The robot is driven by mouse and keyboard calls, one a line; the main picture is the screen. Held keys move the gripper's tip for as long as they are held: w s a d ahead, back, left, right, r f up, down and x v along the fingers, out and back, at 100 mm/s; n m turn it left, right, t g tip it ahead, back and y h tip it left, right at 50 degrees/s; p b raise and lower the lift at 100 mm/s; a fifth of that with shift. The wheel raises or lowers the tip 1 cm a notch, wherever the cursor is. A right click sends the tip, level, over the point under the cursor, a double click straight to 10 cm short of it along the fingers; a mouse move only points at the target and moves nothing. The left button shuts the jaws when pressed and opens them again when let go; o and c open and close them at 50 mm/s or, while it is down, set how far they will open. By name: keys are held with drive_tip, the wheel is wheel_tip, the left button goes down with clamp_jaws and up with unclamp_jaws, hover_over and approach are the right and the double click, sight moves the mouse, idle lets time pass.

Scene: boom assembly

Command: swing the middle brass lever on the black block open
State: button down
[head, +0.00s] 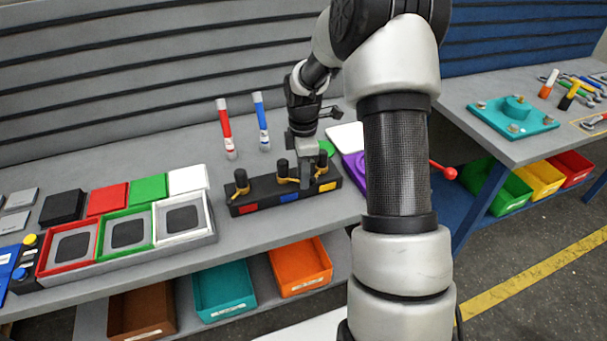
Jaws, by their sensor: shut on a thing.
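The black block (265,202) lies on the grey bench, with red, blue and yellow patches along its front face. Three black posts with brass levers stand on it: the left lever (240,190), the middle lever (286,180) above the blue patch, and the right lever (321,173) above the yellow patch. My gripper (304,184) points down at the block between the middle and right posts. It is shut on the right-hand end of the middle lever. The fingers hide that end, so the exact contact is hard to see.
Red and blue markers (226,130) stand behind the block. A purple part (355,172) is close to its right, partly behind my arm. A tray (208,240) with red, green and white frames is at left. Open bins (300,266) sit below the bench.

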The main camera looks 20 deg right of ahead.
drive_tip(key=shift+a, duration=0.4)
drive_tip(key=c, duration=1.6)
unclamp_jaws()
drive_tip(key=shift+c, duration=0.2)
drive_tip(key=shift+o, duration=0.3)
drive_tip(key=shift+d, duration=0.1)
drive_tip(key=shift+r, duration=0.1)
wheel_tip(320, 180, up, 17)
drive_tip(key=p, duration=0.1)
drive_tip(key=shift+r, duration=0.15)
